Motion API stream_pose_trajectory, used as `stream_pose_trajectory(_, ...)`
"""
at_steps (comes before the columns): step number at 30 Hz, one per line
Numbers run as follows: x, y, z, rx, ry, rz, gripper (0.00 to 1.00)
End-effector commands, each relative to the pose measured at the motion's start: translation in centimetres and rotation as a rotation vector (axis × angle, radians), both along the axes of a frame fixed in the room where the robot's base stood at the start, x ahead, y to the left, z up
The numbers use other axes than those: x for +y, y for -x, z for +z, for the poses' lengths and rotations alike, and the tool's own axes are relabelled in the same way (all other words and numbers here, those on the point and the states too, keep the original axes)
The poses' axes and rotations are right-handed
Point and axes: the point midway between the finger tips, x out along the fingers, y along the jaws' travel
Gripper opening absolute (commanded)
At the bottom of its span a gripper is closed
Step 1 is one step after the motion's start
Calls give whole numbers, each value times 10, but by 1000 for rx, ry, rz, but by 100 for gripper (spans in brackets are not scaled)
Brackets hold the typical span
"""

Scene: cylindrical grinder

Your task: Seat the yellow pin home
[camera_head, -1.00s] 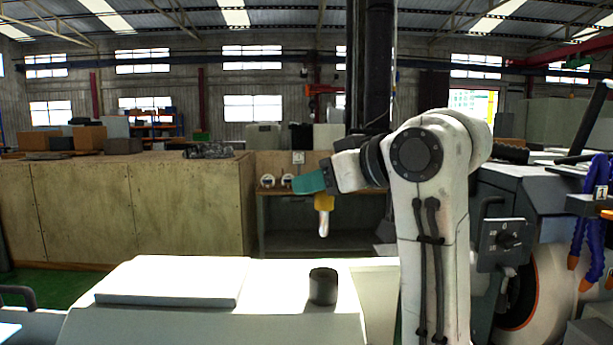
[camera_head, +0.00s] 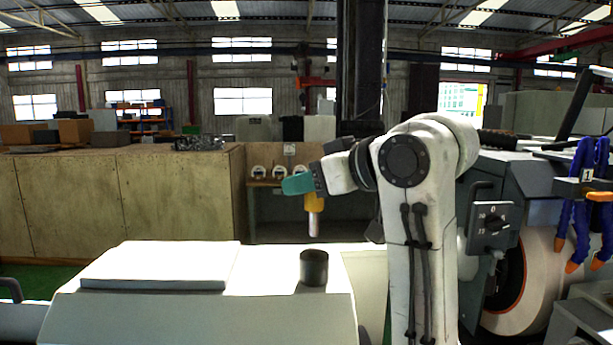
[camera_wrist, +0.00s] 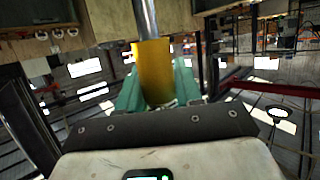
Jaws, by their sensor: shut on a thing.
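The yellow pin (camera_head: 313,203) hangs from my gripper (camera_head: 299,184) in the head view. Its yellow part is at the top and its bare metal shank points down, roughly upright. In the wrist view the pin's yellow body (camera_wrist: 154,72) sits between the teal fingers (camera_wrist: 183,82), which are shut on it, and the metal shank reaches away to the top edge. A dark grey cylinder (camera_head: 314,268) stands on the white machine top (camera_head: 265,305), below the pin in the picture and apart from it. Whether its top has a hole cannot be seen.
A flat raised white plate (camera_head: 160,266) lies left of the cylinder on the machine top. A grey machine with a control box (camera_head: 492,228) and a large wheel (camera_head: 535,285) stands at the right. Wooden cabinets (camera_head: 120,205) and a shelf with gauges stand behind.

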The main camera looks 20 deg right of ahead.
Motion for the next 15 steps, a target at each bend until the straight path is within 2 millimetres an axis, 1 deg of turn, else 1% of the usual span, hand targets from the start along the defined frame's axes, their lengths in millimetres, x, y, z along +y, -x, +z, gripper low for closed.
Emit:
stream_pose_trajectory(1,0,0,-8,-1,0,0,0)
stream_pose_trajectory(6,0,0,-18,-1,0,0,0)
stream_pose_trajectory(15,0,0,-22,-2,0,-1,0)
